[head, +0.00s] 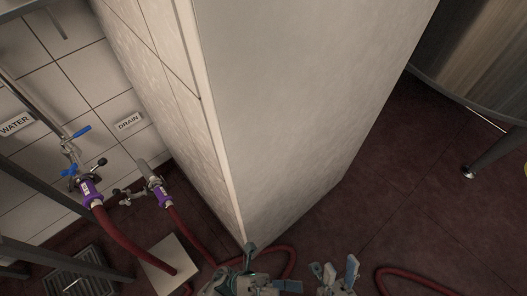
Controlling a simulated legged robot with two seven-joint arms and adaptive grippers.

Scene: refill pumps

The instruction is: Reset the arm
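My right gripper (335,272) is at the bottom edge, right of the middle. Its two fingertips point up and stand apart with nothing between them. My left gripper (268,270) is at the bottom edge, just left of it. Its fingertips also look apart, and no held object shows. The lower parts of both grippers and the arms are cut off by the frame. Both grippers are over the dark red floor, in front of the base of a pale wall column.
The large pale column (300,100) fills the middle. Purple hose couplings (90,192) sit at the WATER and DRAIN pipes on the left. Red hoses (125,243) lie on the floor. A metal tank (475,50) stands on legs at upper right. Floor at right is mostly clear.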

